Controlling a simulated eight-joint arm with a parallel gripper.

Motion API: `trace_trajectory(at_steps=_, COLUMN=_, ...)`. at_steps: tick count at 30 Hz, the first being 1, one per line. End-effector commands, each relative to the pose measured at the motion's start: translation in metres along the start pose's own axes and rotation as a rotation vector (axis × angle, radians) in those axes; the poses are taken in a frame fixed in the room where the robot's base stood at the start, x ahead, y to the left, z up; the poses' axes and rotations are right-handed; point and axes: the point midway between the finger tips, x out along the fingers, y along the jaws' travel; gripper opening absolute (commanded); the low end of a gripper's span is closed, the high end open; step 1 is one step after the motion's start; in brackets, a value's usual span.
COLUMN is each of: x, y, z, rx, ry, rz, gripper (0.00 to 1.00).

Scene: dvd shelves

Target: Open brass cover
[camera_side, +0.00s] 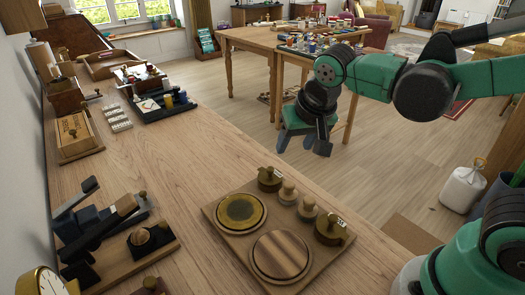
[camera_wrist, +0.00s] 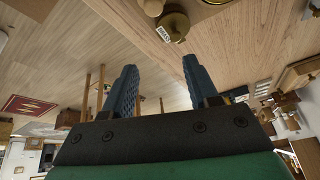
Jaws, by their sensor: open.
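A round brass cover (camera_side: 242,211) lies flat on a wooden board (camera_side: 226,239) at the front of the workbench. It looks shut, level with its ring. A round striped wooden cover (camera_side: 281,254) lies beside it. My gripper (camera_side: 304,142) hangs in the air beyond the board, above the floor past the bench edge. It is open and empty, its blue fingers apart, as the wrist view also shows (camera_wrist: 160,68). The wrist view shows a labelled brass piece (camera_wrist: 173,27) at the top; the round brass cover cannot be made out there.
Two labelled brass pieces (camera_side: 330,230) and small wooden knobs (camera_side: 307,208) stand along the board's right side. A lever device (camera_side: 112,226) and a brass clock (camera_side: 44,282) stand at left. The bench (camera_side: 165,150) behind the board is bare. A cluttered table (camera_side: 318,47) stands beyond.

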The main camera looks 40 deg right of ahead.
Motion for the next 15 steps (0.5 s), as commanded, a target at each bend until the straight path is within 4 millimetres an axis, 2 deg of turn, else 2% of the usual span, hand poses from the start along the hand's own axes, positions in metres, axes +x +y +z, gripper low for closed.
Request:
trace_trajectory(at_steps=1, x=0.007, y=-0.009, z=-0.005, rx=0.051, ry=-0.014, rz=0.032, gripper=0.53)
trace_trajectory(at_steps=7, x=0.030, y=-0.030, z=-0.012, rx=0.259, ry=-0.027, rz=0.156, gripper=0.53)
trace_trajectory(at_steps=15, x=0.048, y=-0.036, z=-0.012, rx=0.345, ry=-0.019, rz=0.205, gripper=0.53)
